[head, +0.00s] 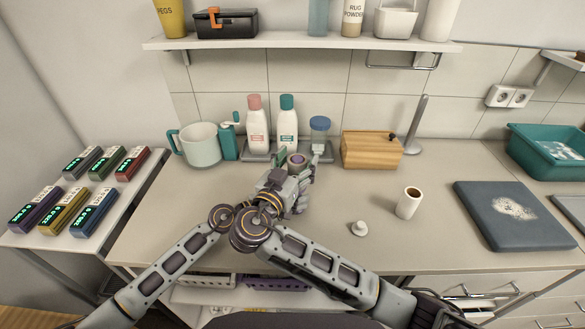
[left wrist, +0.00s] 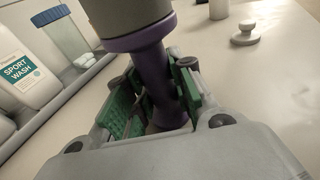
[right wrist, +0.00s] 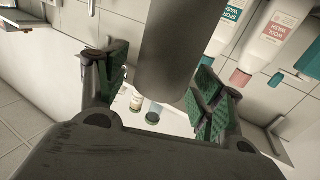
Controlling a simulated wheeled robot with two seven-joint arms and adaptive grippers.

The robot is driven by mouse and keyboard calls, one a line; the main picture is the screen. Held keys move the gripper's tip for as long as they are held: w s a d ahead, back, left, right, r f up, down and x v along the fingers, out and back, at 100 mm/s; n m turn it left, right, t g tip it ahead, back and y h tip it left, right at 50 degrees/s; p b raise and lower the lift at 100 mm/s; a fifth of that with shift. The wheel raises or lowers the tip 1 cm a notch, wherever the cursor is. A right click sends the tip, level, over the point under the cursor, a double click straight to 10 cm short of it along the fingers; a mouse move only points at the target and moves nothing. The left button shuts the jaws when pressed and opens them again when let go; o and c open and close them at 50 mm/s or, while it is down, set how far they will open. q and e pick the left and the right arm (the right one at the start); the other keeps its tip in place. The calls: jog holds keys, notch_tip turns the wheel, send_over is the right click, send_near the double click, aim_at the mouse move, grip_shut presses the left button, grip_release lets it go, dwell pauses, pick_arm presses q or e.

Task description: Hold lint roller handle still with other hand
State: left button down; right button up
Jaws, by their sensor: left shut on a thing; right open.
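The lint roller stands roughly upright above the counter. Its round end with a purple ring (head: 297,160) shows in the head view; grippers hide most of the rest. In the left wrist view its purple handle (left wrist: 150,65) is between the green pads of my left gripper (left wrist: 160,103), shut on it. The dark grey roll (left wrist: 125,10) sits above the handle. In the right wrist view the grey roll (right wrist: 172,45) passes between the spread fingers of my right gripper (right wrist: 160,80), which is open. I cannot tell whether a finger touches it.
A white roll with a brown core (head: 408,204) and a small white knob (head: 359,229) stand to the right on the counter. Bottles (head: 257,128), a mug (head: 200,146) and a wooden box (head: 371,150) line the back.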

jog(key=shift+w+d, duration=0.1)
jog(key=shift+w, duration=0.1)
jog(key=c, duration=1.1)
jog(key=shift+r, duration=0.2)
jog(key=shift+r, duration=2)
jog(key=shift+r, duration=0.15)
jog(key=shift+r, duration=2.05)
jog(key=shift+r, duration=0.1)
